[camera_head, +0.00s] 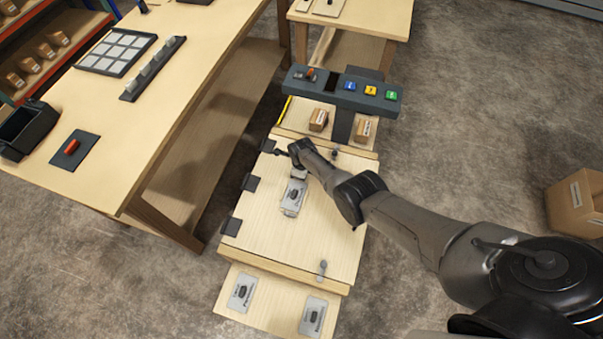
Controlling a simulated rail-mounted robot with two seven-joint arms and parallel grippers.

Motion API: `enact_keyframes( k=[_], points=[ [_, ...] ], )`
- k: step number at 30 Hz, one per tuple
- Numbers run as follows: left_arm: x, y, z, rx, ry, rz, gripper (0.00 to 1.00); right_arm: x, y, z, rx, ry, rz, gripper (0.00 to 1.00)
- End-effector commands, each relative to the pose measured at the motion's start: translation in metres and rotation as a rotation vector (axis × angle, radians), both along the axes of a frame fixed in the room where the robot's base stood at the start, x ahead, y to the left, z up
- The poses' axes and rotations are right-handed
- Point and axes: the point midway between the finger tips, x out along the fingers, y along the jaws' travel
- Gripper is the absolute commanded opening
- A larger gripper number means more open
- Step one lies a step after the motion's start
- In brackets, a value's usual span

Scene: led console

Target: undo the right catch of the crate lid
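The crate lid (338,215) is a pale wooden panel, lying flat and closed, with black hinges (250,183) along its left edge. One small grey catch (322,269) is at the near right of the lid. Another small grey catch (334,153) is at the far edge, just beyond my arm. A grey labelled plate with a dark knob (292,197) lies on the lid's middle. My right arm reaches in from the right across the lid. Its gripper (284,152) is over the far left part of the lid, left of the far catch; its fingers are too small to read. My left gripper is not in view.
A console bar with coloured buttons (343,92) stands beyond the crate, with small boxes (318,120) near it. Labelled plates (242,292) lie on a board in front. A long workbench (135,120) is at left. A cardboard box (575,203) sits on the floor at right.

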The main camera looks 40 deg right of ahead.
Motion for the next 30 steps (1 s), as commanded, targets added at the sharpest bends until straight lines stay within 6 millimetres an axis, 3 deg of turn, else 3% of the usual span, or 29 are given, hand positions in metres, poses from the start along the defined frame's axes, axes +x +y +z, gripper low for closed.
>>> enact_keyframes(
  k=[17, 18, 24, 30],
  points=[
    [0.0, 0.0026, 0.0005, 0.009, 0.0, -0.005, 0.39, 0.0, 0.0, 0.0005, 0.001, 0.001, -0.027, 0.0],
    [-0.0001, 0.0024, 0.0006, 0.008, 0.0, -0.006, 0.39, 0.0001, -0.0001, 0.0005, 0.001, 0.001, -0.027, 0.17],
    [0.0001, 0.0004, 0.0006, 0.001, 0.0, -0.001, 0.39, 0.0001, -0.0001, 0.0004, 0.0, 0.0, -0.026, 0.36],
    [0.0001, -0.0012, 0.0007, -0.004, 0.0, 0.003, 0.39, 0.0001, -0.0001, 0.0002, 0.0, 0.0, -0.025, 0.39]
  ],
)
